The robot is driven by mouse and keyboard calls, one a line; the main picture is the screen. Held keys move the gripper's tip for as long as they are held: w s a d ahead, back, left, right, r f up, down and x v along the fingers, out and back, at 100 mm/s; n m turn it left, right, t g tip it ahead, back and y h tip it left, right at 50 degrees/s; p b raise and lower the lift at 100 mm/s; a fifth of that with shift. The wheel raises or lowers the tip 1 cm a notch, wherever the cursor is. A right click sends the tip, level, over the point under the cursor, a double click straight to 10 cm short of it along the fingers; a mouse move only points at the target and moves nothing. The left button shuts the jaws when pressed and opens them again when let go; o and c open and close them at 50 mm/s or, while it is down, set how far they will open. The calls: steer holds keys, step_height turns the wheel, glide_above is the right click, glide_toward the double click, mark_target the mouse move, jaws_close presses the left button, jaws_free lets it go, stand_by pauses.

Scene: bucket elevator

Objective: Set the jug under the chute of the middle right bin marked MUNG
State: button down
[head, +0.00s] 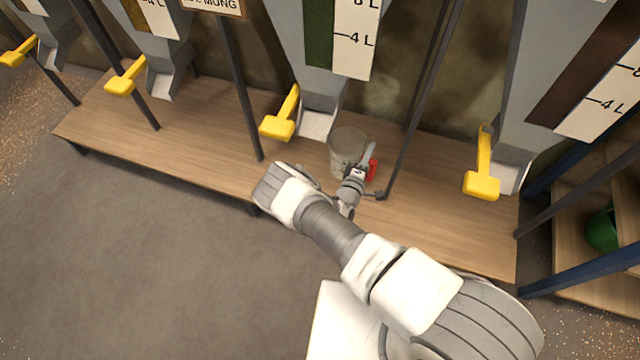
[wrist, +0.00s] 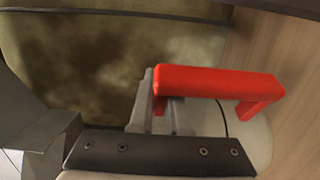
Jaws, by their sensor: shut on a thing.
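The jug (head: 347,145) is a pale grey vessel with a red handle (head: 372,169). It is upright on or just above the wooden bench, just right of the chute (head: 318,121) of the bin with the green strip. I cannot tell whether its base touches the wood or how far its mouth is under the chute. My gripper (head: 358,172) is shut on the red handle, on the jug's near right side. In the wrist view my fingers (wrist: 160,108) are at the left end of the handle (wrist: 215,82); the jug's body is mostly hidden.
A sign (head: 216,5) ending in MUNG hangs left of that bin. Yellow levers (head: 280,121) sit beside the chutes. A thin dark post (head: 408,130) stands close right of the jug. The bench (head: 200,145) is clear to the left. A green object (head: 603,230) lies at far right.

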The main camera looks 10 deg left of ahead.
mark_target(337, 175)
steer(key=s+a+f+b, duration=0.1)
steer(key=s+a+f, duration=0.1)
steer(key=a, duration=0.1)
steer(key=s+a+f+b, duration=0.1)
steer(key=a+f+b, duration=0.1)
steer(key=a, duration=0.1)
steer(key=s+a+f+b, duration=0.2)
steer(key=a+f, duration=0.1)
steer(key=shift+s+a, duration=0.2)
steer(key=shift+s, duration=0.15)
step_height(337, 175, down, 4)
steer(key=b, duration=0.2)
steer(key=shift+f+b, duration=0.1)
steer(key=shift+b, duration=0.2)
steer(key=c, duration=0.9)
jaws_free()
steer(key=shift+s+a, duration=0.1)
steer(key=shift+s, duration=0.05)
